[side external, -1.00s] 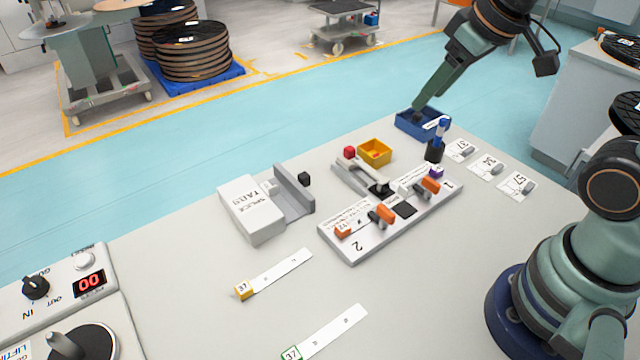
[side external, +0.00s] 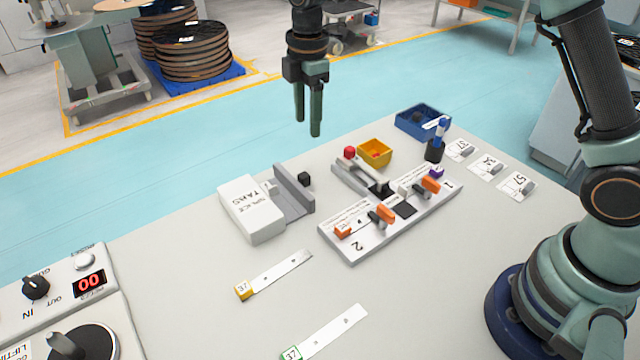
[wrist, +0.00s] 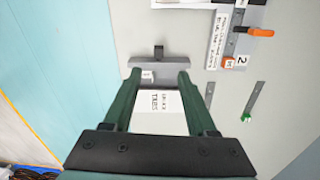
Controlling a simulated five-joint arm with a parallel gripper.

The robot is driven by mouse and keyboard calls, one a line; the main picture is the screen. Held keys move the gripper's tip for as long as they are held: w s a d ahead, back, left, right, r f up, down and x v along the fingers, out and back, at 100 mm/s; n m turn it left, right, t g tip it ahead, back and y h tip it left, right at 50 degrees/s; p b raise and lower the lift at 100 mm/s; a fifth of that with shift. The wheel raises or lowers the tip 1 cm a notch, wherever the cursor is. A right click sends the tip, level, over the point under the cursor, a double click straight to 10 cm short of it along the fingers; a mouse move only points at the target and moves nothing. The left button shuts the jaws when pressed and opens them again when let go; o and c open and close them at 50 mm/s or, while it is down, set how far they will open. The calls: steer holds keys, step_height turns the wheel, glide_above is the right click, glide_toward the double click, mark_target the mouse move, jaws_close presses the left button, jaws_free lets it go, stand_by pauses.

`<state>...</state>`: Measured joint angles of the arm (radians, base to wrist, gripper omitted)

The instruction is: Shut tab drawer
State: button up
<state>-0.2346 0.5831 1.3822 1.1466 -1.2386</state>
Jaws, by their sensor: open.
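The tab drawer unit is a white box (side external: 252,212) lettered SPLICE TABS, with a grey drawer (side external: 292,192) standing out from its right side. A small black knob (side external: 304,179) sits on the drawer's outer face. My gripper (side external: 308,128) is open and empty, pointing down well above the table behind the drawer. In the wrist view the white box (wrist: 162,112) lies between the fingers. The drawer's grey front (wrist: 158,63) and black knob (wrist: 158,50) show just beyond the fingertips (wrist: 160,74). A pale tab shows inside the drawer; the fingers partly hide the unit.
Right of the drawer is a splice board (side external: 352,250) with orange-handled clamps. Behind it stand a yellow bin (side external: 375,150), a red button (side external: 349,152), a blue bin (side external: 410,128) and a pen holder (side external: 434,152). Tagged strips (side external: 282,269) lie in front.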

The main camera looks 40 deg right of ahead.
mark_target(304, 175)
steer(key=shift+n, duration=0.6)
steer(key=f, duration=0.9)
steer(key=a+f, duration=0.1)
steer(key=f, duration=0.4)
steer(key=shift+w, duration=0.35)
jaws_close()
